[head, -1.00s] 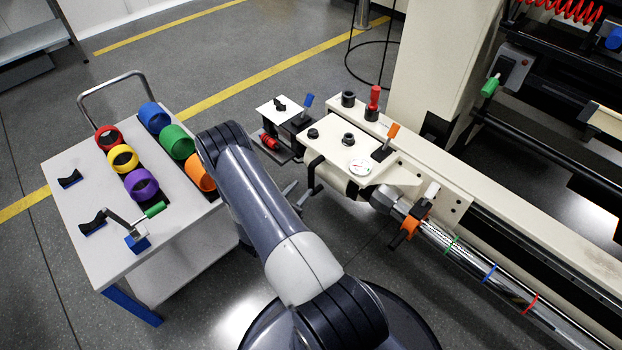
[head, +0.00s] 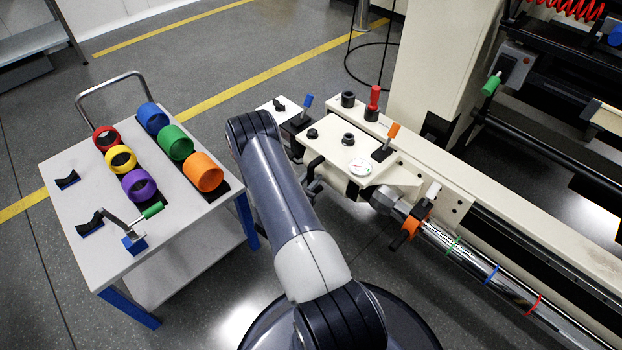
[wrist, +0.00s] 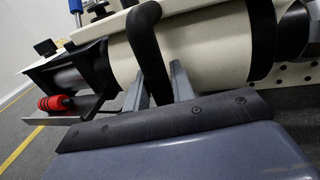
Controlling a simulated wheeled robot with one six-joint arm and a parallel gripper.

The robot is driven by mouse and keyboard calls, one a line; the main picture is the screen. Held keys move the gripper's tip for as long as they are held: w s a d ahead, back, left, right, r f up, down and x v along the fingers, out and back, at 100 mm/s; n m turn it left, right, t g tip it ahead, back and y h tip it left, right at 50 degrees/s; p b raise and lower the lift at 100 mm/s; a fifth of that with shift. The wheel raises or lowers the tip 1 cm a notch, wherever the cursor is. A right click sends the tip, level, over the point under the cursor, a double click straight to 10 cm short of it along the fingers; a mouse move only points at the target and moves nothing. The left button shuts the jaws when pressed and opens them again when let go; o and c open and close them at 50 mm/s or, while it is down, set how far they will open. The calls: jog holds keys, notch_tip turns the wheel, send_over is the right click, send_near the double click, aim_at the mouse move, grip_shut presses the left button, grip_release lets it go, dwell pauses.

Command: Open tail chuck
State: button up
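A black bent handle (head: 311,163) hangs at the housing's near left side. In the wrist view this handle (wrist: 147,45) comes down in front of the cream cylinder (wrist: 205,45), its lower end between my gripper's fingers. My gripper (wrist: 160,88) has its two grey fingers apart, one on each side of the handle; firm contact is not clear. In the head view my arm mostly hides it.
A white cart (head: 75,215) with coloured rings stands at left. A bracket with red part (wrist: 55,102) lies left of the handle in the wrist view. An orange clamp (head: 415,215) sits around the shaft.

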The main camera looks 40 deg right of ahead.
aim_at(300, 155)
grip_shut()
jog(key=w+b, duration=0.1)
jog(key=w, duration=0.1)
jog(key=w+b, duration=0.2)
jog(key=w, duration=0.1)
jog(key=w+b, duration=0.1)
jog(key=w, duration=0.2)
jog(key=shift+w+a+f+b, duration=0.1)
jog(key=shift+a+f+b, duration=0.1)
jog(key=shift+a+b, duration=0.15)
jog(key=shift+w+r, duration=0.15)
jog(key=shift+w, duration=0.25)
jog(key=shift+o, duration=1.9)
grip_release()
jog(key=shift+a, duration=0.1)
